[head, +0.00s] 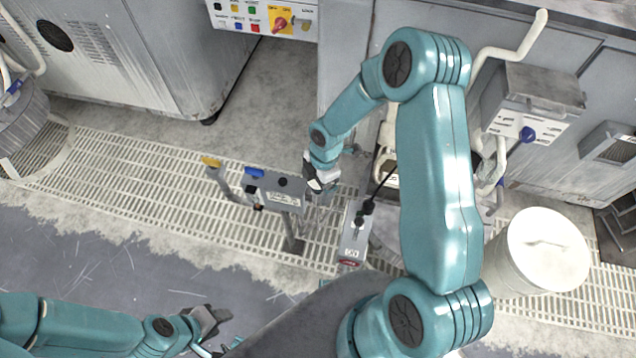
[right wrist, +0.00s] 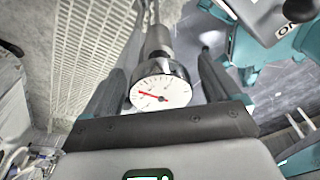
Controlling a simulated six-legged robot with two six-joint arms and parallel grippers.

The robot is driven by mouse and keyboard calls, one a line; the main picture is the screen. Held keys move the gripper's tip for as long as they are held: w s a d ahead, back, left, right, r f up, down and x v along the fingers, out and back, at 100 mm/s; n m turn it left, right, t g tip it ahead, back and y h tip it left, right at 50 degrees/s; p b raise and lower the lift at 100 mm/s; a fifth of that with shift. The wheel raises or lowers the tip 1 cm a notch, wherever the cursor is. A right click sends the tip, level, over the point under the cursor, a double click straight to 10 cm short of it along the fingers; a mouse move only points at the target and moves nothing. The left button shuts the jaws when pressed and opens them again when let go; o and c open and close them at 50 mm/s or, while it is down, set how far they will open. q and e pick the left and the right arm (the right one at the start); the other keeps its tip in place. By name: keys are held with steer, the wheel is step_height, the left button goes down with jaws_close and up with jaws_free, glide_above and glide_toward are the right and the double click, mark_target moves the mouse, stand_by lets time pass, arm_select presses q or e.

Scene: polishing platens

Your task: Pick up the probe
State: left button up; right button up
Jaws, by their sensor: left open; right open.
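My right gripper (head: 320,182) is open, pointing down beside a grey stand plate with a label (head: 285,198). In the right wrist view a round dial gauge (right wrist: 160,92) with a white face, red needle and metal stem sits between the open fingers; contact cannot be told. I cannot tell which of these is the probe. My left gripper (head: 208,322) is open and empty at lower left, away from the stand.
The stand also bears a blue-handled (head: 254,172) and a yellow-tipped (head: 211,162) item. A white bucket (head: 545,252) is at the right. Grey cabinets with a control panel (head: 264,16) line the back. Slatted grating (head: 130,180) runs across the floor.

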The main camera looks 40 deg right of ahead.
steer(key=shift+f, duration=0.2)
steer(key=c, duration=1.2)
steer(key=shift+o, duration=0.2)
steer(key=shift+r, duration=0.1)
